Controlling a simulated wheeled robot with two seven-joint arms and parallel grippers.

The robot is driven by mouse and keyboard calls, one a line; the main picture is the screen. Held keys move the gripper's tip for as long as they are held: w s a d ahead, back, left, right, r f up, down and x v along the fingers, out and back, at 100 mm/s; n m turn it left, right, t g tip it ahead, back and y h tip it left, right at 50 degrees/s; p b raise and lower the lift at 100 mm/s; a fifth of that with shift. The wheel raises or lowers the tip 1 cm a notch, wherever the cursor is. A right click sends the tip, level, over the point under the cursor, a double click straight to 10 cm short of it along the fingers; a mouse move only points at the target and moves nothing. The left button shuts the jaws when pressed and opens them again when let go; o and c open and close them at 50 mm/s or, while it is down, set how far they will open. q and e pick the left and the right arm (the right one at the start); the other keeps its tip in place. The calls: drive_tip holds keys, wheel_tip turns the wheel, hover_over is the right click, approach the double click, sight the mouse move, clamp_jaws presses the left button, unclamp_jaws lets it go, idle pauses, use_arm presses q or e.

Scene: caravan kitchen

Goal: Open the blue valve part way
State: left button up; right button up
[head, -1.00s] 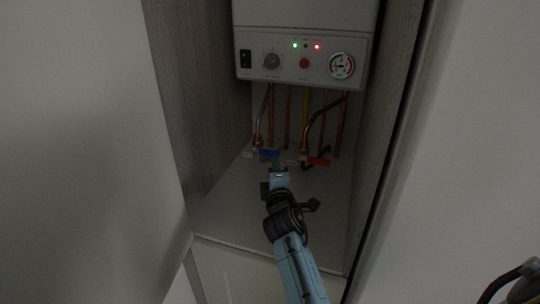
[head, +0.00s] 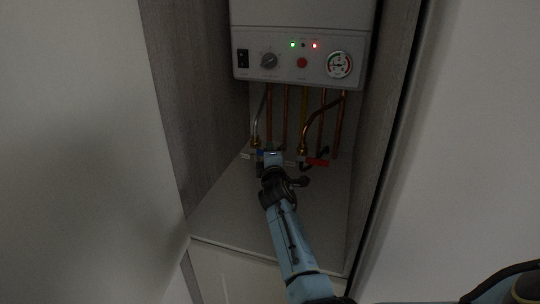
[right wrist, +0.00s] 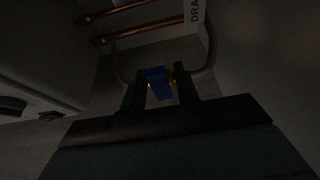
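The blue valve handle (right wrist: 158,84) shows in the right wrist view between the two fingers of my right gripper (right wrist: 161,88). The fingers stand apart, one on each side of the handle, with narrow dark gaps; contact is hard to make out in the dim light. In the head view my right gripper (head: 272,152) reaches to the valve under the boiler and covers most of the blue handle. Only a small blue piece (head: 260,152) shows at its left. My left gripper is not in view.
A red valve handle (head: 318,162) sits close to the right of my gripper. Copper pipes (head: 285,115) run down from the white boiler (head: 300,55). The cabinet's wood-grain side walls are close on both sides. The cabinet floor (head: 325,210) is clear around my arm.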

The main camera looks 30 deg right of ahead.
clamp_jaws()
drive_tip(key=r+n+p, duration=0.1)
drive_tip(key=p, duration=0.2)
drive_tip(key=r+n+g+p, duration=0.1)
drive_tip(key=n+p, duration=0.1)
drive_tip(key=p, duration=0.2)
drive_tip(key=r+n+g+p, duration=0.1)
drive_tip(key=p, duration=0.2)
drive_tip(key=shift+w+a+r+n, duration=0.2)
drive_tip(key=shift+w+a+n, duration=0.05)
drive_tip(key=shift+n, duration=0.05)
drive_tip(key=shift+w+a+r+n+g+p, duration=0.2)
drive_tip(key=shift+n+g+p, duration=0.45)
drive_tip(key=shift+p, duration=0.75)
drive_tip(key=shift+n, duration=0.25)
drive_tip(key=shift+o, duration=1.1)
unclamp_jaws()
